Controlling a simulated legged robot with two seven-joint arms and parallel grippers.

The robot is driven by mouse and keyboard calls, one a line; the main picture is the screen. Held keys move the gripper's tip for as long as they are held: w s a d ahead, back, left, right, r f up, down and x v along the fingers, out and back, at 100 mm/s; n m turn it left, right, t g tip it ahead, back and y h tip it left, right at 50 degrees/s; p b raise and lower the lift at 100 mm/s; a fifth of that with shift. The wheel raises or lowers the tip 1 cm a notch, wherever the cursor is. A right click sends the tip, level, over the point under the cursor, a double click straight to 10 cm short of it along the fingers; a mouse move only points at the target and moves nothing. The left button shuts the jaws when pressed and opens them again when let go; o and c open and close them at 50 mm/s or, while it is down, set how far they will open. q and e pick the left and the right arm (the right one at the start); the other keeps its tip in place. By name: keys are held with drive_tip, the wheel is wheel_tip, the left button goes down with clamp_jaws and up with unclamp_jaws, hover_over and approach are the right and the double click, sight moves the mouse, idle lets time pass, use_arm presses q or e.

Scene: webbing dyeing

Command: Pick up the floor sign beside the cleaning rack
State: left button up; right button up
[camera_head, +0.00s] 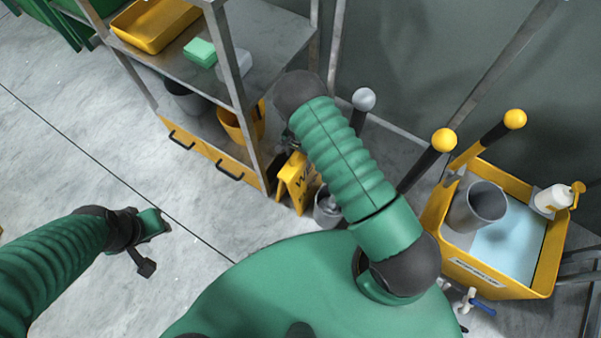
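The yellow floor sign (295,184) with dark lettering stands on the floor beside the right end of the cleaning rack (243,118). My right arm reaches over it, and its forearm and elbow cover part of the sign. A few dark parts of my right gripper (287,138) show just above the sign's top. Its fingers are mostly hidden, so I cannot tell whether they touch the sign. My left gripper (148,244) is low at the left over the bare floor, away from the sign. Its fingers look spread, with nothing between them.
A grey bucket (326,209) stands close right of the sign. A yellow tub (500,286) stands at the right. Floor at the left is clear.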

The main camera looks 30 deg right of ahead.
clamp_jaws()
idle(0.4)
